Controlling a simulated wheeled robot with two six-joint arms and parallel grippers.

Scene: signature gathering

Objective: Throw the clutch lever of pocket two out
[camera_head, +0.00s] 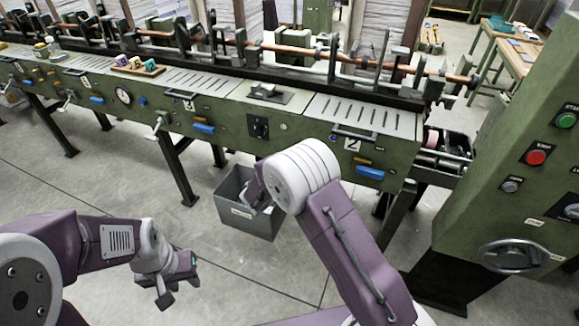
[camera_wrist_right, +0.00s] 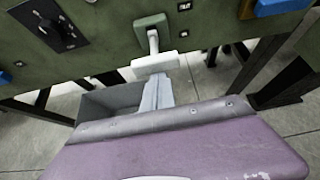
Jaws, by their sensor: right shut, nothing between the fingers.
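The pocket marked 2 (camera_head: 352,144) is at the right of the long green machine. In the right wrist view a pale clutch lever (camera_wrist_right: 153,42) hangs from the green panel, with a crosswise white grip (camera_wrist_right: 155,63) at its lower end. In the head view my right wrist hides this lever. My right gripper (camera_wrist_right: 157,80) is shut and empty, with its fingertips just below the grip; I cannot tell whether they touch it. In the head view it is partly hidden by my wrist. My left gripper (camera_head: 178,283) is open and empty at lower left, away from the machine.
A grey bin (camera_head: 238,218) stands on the floor beneath the panel. A blue handle (camera_head: 370,173) sticks out right of my right wrist, and a black rotary switch (camera_head: 258,128) sits to its left. A green control cabinet (camera_head: 500,205) stands at far right.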

